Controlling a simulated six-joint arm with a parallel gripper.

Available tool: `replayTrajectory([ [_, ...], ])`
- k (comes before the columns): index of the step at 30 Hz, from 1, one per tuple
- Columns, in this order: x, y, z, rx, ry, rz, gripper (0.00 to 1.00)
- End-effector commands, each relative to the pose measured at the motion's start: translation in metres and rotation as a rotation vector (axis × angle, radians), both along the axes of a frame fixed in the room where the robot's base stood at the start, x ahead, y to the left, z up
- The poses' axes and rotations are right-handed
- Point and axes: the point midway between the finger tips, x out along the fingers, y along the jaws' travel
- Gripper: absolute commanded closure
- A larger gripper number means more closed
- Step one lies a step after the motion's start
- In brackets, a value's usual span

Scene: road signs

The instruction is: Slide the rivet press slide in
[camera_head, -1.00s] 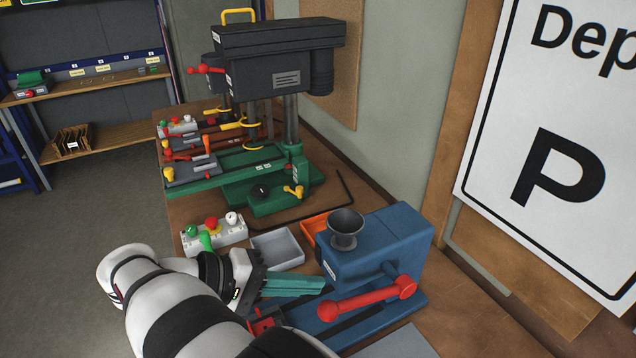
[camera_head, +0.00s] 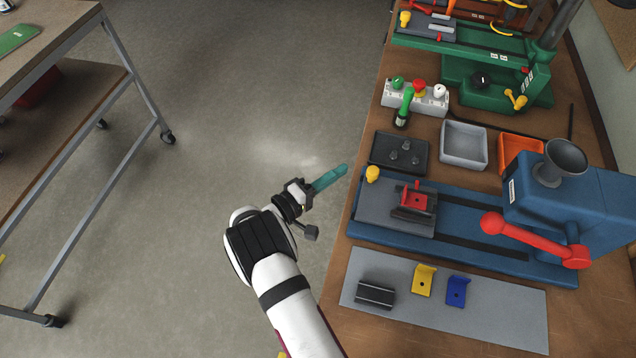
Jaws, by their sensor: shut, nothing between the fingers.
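The blue rivet press (camera_head: 565,205) stands at the right of the bench, with a red lever and a dark funnel on top. Its grey slide (camera_head: 375,208) lies at the left end of the blue base, away from the press head. The slide carries a red and dark fixture (camera_head: 414,200) and has a yellow knob (camera_head: 372,174) at its far left corner. My gripper (camera_head: 340,170) is left of the bench edge, over the floor, its teal fingers shut and empty. It points toward the knob but appears apart from it.
A grey mat (camera_head: 450,310) in front holds a dark block, a yellow bracket and a blue bracket. Behind the slide are a dark tray (camera_head: 399,153), a grey bin (camera_head: 464,145), an orange bin (camera_head: 519,150) and a button box (camera_head: 415,97). Open floor lies left.

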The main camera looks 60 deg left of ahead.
Motion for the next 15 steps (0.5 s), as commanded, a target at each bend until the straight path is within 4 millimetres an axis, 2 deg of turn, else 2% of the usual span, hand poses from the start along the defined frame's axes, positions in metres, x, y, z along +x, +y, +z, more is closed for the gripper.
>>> replayTrajectory([
  [6, 0.024, -0.020, -0.001, -0.001, 0.000, -0.003, 1.00],
  [15, 0.029, -0.024, -0.002, -0.001, 0.001, -0.002, 1.00],
])
